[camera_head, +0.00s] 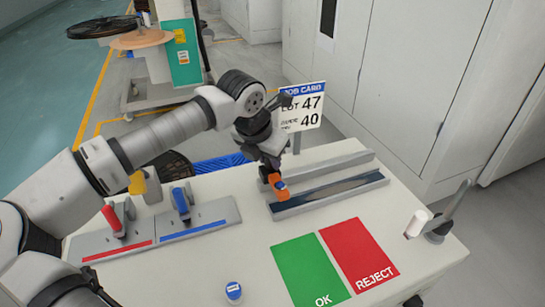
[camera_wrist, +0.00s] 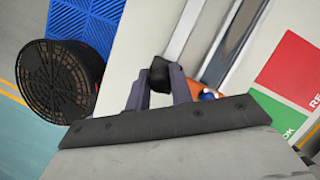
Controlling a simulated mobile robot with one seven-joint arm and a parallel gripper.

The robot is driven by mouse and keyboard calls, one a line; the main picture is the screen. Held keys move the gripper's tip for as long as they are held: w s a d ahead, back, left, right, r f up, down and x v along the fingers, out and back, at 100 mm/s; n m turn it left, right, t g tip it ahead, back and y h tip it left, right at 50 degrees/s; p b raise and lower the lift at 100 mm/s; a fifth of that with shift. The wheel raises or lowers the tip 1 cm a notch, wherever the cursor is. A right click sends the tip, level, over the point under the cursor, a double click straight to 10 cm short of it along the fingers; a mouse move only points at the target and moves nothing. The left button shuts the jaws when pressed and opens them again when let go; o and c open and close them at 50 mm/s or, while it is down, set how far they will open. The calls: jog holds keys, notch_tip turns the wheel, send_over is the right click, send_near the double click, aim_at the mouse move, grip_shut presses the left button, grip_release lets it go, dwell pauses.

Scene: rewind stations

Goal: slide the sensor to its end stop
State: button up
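The orange sensor (camera_head: 279,190) with a blue knob sits at the left end of a dark rail (camera_head: 335,191) on the white bench. My gripper (camera_head: 270,165) is right over it, pointing down. In the wrist view, my gripper's fingers (camera_wrist: 161,84) stand on either side of a black block (camera_wrist: 160,72) and appear to press on it. The sensor's orange part and blue knob (camera_wrist: 208,95) show behind the right finger. The block looks like the sensor's upper part, but its join is hidden. The rail's far right end is bare.
A grey raised bar (camera_head: 330,165) runs behind the rail. Red-handled (camera_head: 112,220) and blue-handled (camera_head: 181,204) levers stand on plates at left. A job card (camera_head: 302,107) stands behind. Green OK (camera_head: 309,270) and red REJECT (camera_head: 358,255) areas lie in front. A small post (camera_head: 440,225) stands at right.

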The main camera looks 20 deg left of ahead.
jog(key=o, duration=0.4)
jog(key=shift+s+a, duration=0.15)
jog(key=shift+a, duration=0.05)
jog(key=shift+r, duration=0.1)
jog(key=v, duration=1.3)
jog(key=shift+s+r+b, duration=0.1)
jog(key=shift+r+b, duration=0.25)
jog(key=shift+b, duration=0.05)
jog(key=shift+s, duration=0.1)
